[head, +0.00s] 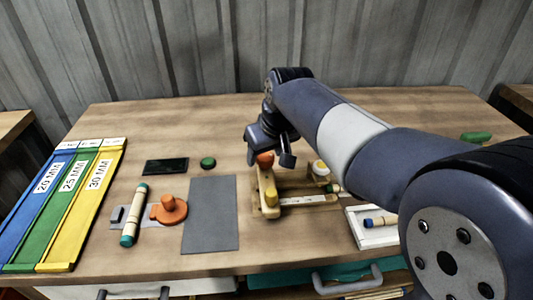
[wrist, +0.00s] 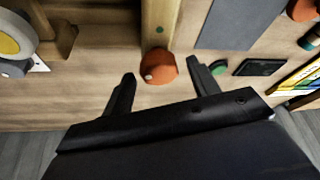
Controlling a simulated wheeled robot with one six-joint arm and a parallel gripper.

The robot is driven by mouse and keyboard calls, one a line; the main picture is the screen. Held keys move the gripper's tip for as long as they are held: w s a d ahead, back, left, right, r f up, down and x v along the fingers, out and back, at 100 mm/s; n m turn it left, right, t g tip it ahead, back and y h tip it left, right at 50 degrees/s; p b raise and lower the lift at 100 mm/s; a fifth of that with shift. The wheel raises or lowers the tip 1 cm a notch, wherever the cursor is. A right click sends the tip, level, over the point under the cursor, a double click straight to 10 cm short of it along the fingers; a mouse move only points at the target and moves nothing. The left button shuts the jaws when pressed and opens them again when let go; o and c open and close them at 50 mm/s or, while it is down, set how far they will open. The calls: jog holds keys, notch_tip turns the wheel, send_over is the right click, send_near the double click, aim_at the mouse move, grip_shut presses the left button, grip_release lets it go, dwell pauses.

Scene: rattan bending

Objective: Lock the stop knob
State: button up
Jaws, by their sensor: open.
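A wooden bending jig (head: 300,199) stands on the table right of centre. An orange-red knob (head: 265,160) tops the end of its light wooden arm (head: 268,188); the knob also shows in the wrist view (wrist: 158,66). A white-and-yellow round knob (head: 320,167) sits on the jig's right side, and part of it shows at the wrist view's left (wrist: 12,38). No label tells which one is the stop knob. My gripper (head: 270,156) is open over the orange-red knob. In the wrist view its fingers lie either side of the knob; contact cannot be told.
A grey mat (head: 211,215), a dark flat device (head: 166,166) and a green button (head: 208,162) lie left of the jig. Further left are an orange clamp-like piece (head: 169,209), a wooden rod (head: 134,214) and labelled coloured trays (head: 65,205). A white tray (head: 372,236) is at right.

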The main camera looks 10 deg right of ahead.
jog(key=c, duration=1)
jog(key=shift+m, duration=0.4)
jog(key=m+h+p, duration=0.1)
jog(key=m+p, duration=0.1)
jog(key=m, duration=0.1)
jog(key=shift+a+t, duration=0.15)
jog(key=shift+t, duration=0.15)
jog(key=m+h, duration=0.1)
jog(key=m, duration=0.1)
jog(key=m+h+p, duration=0.1)
jog(key=m, duration=0.2)
jog(key=shift+a+h, duration=0.15)
jog(key=shift+h, duration=0.15)
jog(key=m+g+h, duration=0.1)
jog(key=m, duration=0.3)
jog(key=shift+w+m, duration=0.1)
jog(key=shift+m, duration=0.3)
jog(key=m+g+h+p, duration=0.1)
jog(key=m, duration=0.3)
jog(key=shift+a+g, duration=0.1)
jog(key=shift+g, duration=0.3)
jog(key=shift+m, duration=0.3)
